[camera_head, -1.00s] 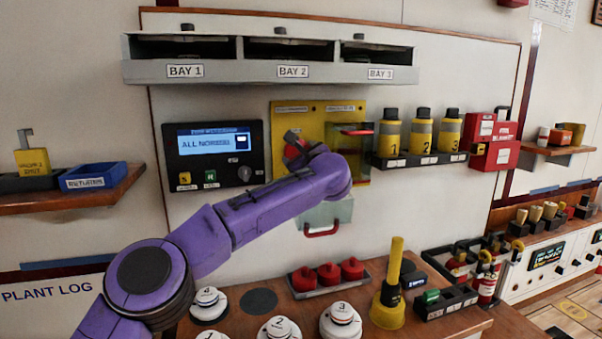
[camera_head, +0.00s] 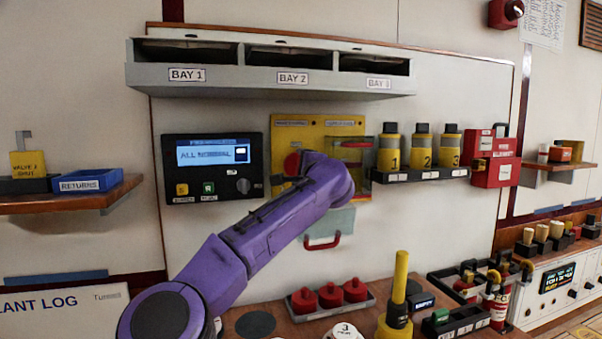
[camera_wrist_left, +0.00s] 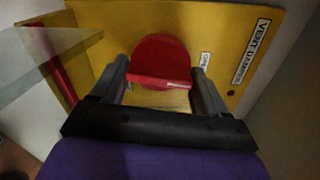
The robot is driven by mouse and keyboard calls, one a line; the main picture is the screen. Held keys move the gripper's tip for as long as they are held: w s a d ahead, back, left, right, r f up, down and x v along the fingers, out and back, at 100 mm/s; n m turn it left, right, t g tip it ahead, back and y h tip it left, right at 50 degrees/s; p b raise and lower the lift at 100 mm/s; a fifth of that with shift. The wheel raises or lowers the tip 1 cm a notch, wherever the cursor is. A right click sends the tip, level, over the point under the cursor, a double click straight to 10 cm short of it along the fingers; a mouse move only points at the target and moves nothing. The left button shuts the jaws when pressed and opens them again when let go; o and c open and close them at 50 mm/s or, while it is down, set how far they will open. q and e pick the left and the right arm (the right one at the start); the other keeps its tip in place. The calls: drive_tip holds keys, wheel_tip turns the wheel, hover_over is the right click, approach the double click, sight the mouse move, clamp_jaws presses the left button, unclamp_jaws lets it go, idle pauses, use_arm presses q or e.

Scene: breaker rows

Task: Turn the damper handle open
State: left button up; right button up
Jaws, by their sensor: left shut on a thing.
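The damper handle (camera_wrist_left: 160,52) is a red round knob with a flat red bar across its front, on a yellow plate (camera_wrist_left: 100,22). The plate carries a "VENT DAMPER" label and a small label, apparently "OPEN", right of the knob. My left gripper (camera_wrist_left: 160,72) has a dark finger on each side of the red bar and is shut on it. In the head view only a red part of the handle (camera_head: 291,162) shows, with my purple left wrist hiding the rest. My right gripper is not in view.
A clear cover with a red edge (camera_head: 356,145) sticks out beside the handle. The display panel (camera_head: 212,167) reads "ALL NORMAL" at left. A shelf of yellow canisters (camera_head: 420,176) is at right. A grey box with a red pull (camera_head: 325,240) hangs below.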

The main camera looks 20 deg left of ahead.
use_arm(q)
drive_tip(key=shift+f+n, duration=0.15)
drive_tip(key=shift+n, duration=0.65)
drive_tip(key=o, duration=1)
drive_tip(key=shift+o, duration=0.2)
drive_tip(key=shift+s, duration=0.1)
drive_tip(key=shift+s+d+b, duration=0.15)
drive_tip(key=shift+b, duration=0.4)
drive_tip(key=b+v, duration=0.4)
drive_tip(key=v, duration=0.1)
drive_tip(key=shift+f+b, duration=0.35)
drive_tip(key=shift+b, duration=0.05)
drive_tip(key=v, duration=0.1)
drive_tip(key=b+v, duration=0.1)
drive_tip(key=v, duration=0.2)
drive_tip(key=shift+s+d+r, duration=0.2)
drive_tip(key=shift+s+r, duration=0.05)
drive_tip(key=shift+r, duration=0.1)
drive_tip(key=shift+s+d+r, duration=0.1)
drive_tip(key=shift+s+d, duration=0.05)
drive_tip(key=shift+s, duration=0.05)
